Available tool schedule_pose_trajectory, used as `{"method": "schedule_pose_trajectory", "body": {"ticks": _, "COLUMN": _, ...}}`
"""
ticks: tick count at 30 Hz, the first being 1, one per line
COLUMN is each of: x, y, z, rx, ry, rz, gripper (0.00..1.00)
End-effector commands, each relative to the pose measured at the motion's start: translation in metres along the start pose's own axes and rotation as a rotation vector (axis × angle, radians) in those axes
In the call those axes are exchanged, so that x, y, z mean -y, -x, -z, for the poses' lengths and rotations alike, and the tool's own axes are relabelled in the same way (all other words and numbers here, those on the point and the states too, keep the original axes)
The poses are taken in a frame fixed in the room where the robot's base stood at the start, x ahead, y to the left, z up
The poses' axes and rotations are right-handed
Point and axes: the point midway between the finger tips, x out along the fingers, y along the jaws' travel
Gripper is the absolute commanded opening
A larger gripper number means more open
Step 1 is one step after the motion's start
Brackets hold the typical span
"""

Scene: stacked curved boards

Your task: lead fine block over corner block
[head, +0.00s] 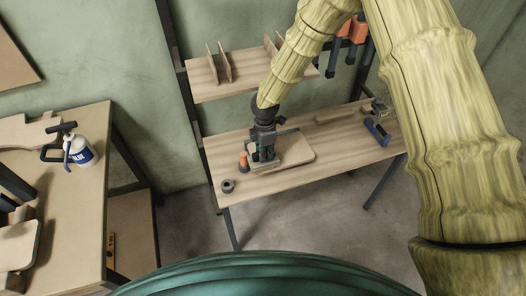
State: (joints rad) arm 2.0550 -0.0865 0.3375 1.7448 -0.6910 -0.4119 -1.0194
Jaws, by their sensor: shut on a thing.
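My gripper (266,154) points down over the wooden bench in the middle and is shut on a small block, probably the fine block (258,165). The block shows only partly as a grey-green edge below the fingers. It is at the left end of a pale board with rounded corners (297,150) lying on the bench. I cannot tell whether the block touches the board or hovers just above it. I cannot make out which thing is the corner block.
An orange-and-dark object (243,161) stands close left of my gripper, and a dark roll (228,186) lies near the bench's front-left corner. A blue tool (377,132) sits at the right end. A shelf (207,86) is behind. A glue bottle (81,151) stands on the left table (85,205).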

Motion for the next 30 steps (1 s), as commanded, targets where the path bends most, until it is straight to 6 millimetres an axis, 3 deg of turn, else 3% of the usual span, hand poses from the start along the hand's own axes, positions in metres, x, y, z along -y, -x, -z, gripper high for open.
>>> {"method": "schedule_pose_trajectory", "body": {"ticks": 30, "x": -0.0043, "y": -0.0017, "z": -0.0100, "rx": 0.000, "ry": -0.001, "rz": 0.000, "gripper": 0.00}}
